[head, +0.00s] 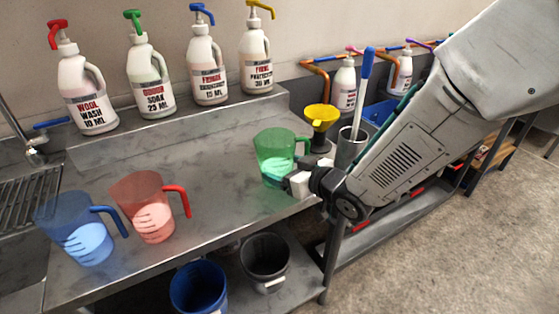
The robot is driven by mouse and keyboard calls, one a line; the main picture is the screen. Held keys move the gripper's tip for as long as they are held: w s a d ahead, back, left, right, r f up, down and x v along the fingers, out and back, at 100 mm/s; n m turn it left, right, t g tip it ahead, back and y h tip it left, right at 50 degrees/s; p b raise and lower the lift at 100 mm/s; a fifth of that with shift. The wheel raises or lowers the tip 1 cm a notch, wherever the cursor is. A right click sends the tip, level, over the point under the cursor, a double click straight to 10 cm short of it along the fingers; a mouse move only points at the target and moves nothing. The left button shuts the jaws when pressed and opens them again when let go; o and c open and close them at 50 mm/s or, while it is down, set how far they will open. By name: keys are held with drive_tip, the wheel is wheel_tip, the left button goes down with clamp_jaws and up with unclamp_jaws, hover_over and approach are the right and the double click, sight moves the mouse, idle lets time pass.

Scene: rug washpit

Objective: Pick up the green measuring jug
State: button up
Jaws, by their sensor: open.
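The green measuring jug (275,152) stands upright on the metal counter, right of the middle of the head view. It is see-through, has its handle on the right side and shows pale green liquid low inside. My gripper (286,182) is open at the jug's lower right front. The fingers overlap the jug's lower edge in the picture, and I cannot tell whether they touch it. The far finger is partly hidden.
A red jug (149,205) and a blue jug (80,232) stand to the left on the counter (215,175). A yellow funnel (321,117) and a grey container (349,150) holding a blue-handled tool are close behind my wrist. Several pump bottles (208,65) line the back ledge.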

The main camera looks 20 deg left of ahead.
drive_tip(key=shift+x, duration=1.5)
drive_tip(key=c, duration=0.8)
drive_tip(key=shift+r, duration=0.1)
